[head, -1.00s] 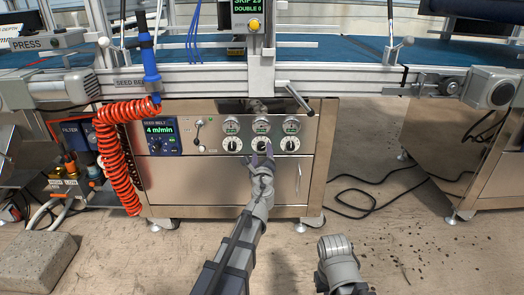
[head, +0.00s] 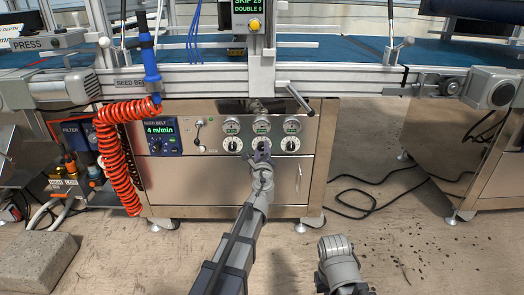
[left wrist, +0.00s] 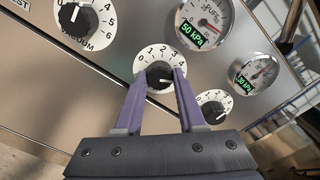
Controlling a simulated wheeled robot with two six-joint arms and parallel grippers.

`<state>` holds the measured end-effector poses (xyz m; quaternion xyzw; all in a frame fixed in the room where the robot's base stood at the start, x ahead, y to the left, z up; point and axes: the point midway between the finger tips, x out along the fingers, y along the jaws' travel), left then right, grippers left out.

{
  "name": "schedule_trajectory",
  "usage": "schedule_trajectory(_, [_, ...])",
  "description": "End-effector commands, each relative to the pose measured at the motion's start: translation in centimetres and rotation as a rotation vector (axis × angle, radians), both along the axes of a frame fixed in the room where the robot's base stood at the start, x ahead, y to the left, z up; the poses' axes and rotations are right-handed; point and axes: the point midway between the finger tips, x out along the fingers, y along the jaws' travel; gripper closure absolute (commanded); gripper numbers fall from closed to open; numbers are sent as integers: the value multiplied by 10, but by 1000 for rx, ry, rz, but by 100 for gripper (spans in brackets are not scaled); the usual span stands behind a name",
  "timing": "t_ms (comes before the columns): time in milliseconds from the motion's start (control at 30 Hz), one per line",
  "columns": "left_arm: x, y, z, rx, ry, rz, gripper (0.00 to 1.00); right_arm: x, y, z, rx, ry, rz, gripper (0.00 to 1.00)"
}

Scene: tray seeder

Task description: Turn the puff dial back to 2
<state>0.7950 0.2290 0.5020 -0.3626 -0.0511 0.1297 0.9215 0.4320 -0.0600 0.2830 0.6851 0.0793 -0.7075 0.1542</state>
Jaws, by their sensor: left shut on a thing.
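The puff dial is a dark round knob (left wrist: 158,75) on a white numbered plate, and 0, 1, 2 and 3 show along its upper edge in the left wrist view. My left gripper (left wrist: 160,78) has its two purple fingers on either side of the knob and is shut on it. The fingers hide part of the plate, and I cannot tell exactly which number the pointer marks. The puff gauge (left wrist: 206,20) beside it reads 50 kPa. In the head view my left gripper (head: 262,153) covers much of the middle dial.
The vacuum dial (left wrist: 78,18) and a third dial (left wrist: 214,104) flank the held knob. Another gauge (left wrist: 257,73) reads about 30 kPa. A lever (head: 298,98) sticks out above the panel. A coiled red hose (head: 117,155) hangs at the left.

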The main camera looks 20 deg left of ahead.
Motion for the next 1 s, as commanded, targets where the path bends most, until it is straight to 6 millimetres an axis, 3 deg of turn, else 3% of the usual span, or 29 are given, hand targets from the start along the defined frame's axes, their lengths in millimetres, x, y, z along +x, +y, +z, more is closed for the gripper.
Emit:
schedule_trajectory(100, [0,0,0,0,0,0,100,0,0,0,0,0,0,100])
schedule_trajectory(567, [0,0,0,-66,-18,1,100,0,0,0,0,0,0,100])
schedule_trajectory(1000, [0,0,0,-422,-121,1,100,0,0,0,0,0,0,100])
